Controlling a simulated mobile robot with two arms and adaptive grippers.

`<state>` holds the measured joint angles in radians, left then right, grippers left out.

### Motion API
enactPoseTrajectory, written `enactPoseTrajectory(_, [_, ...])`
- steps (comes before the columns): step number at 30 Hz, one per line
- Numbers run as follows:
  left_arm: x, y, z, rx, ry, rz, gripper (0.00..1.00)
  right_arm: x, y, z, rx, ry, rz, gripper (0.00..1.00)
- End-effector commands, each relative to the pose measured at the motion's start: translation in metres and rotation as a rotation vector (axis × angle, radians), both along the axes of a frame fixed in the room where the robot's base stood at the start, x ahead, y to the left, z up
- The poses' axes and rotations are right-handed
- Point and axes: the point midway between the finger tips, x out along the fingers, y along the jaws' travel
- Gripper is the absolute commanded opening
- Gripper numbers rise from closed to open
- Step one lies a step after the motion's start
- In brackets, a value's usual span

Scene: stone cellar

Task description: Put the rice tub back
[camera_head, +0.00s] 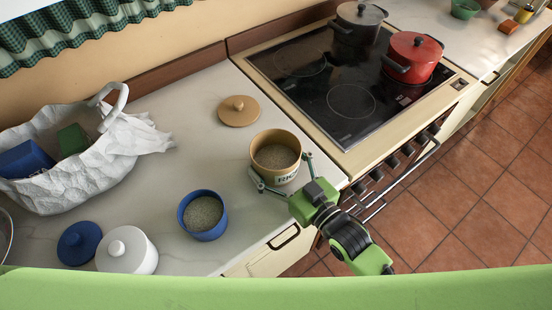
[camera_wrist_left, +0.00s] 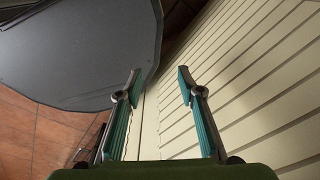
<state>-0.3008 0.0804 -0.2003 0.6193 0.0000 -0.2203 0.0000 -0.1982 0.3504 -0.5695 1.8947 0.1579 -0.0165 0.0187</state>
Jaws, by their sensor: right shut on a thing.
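The rice tub (camera_head: 275,177) is a round tan tub with dark lettering on a pale label. It stands open near the counter's front edge, left of the hob, with pale grain showing inside. My right gripper (camera_head: 281,170) is shut on it, with a finger on either side of its wall. I cannot tell whether the tub's base touches the counter. A round wooden lid with a knob (camera_head: 239,112) lies behind it. My left gripper (camera_wrist_left: 160,75) is open and empty in the left wrist view, in front of pale slatted panels.
A blue tub of grain (camera_head: 204,228), a blue lid (camera_head: 77,244) and a white lidded pot (camera_head: 128,252) stand at the front left. The hob (camera_head: 335,120) holds a red pot (camera_head: 413,56) and a dark pot (camera_head: 358,24).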

Motion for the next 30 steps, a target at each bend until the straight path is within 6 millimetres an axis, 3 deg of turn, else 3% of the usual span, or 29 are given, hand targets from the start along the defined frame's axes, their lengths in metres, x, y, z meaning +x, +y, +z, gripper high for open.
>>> enactPoseTrajectory(6, [0.0014, -0.0001, -0.0033, 0.0, -0.002, 0.0, 0.35, 0.0003, 0.0003, -0.0036, 0.002, -0.002, 0.0, 0.47])
enactPoseTrajectory(7, [0.0015, -0.0001, -0.0032, 0.0, -0.002, 0.0, 0.35, 0.0004, 0.0004, -0.0035, 0.002, -0.003, 0.0, 0.82])
enactPoseTrajectory(9, [0.0016, -0.0001, -0.0026, 0.0, -0.002, 0.0, 0.35, 0.0003, 0.0003, -0.0029, 0.002, -0.002, 0.0, 0.99])
enactPoseTrajectory(30, [0.0022, -0.0002, 0.0039, -0.001, -0.003, 0.0, 0.35, -0.0001, 0.0001, 0.0021, 0.0, 0.0, 0.0, 1.0])
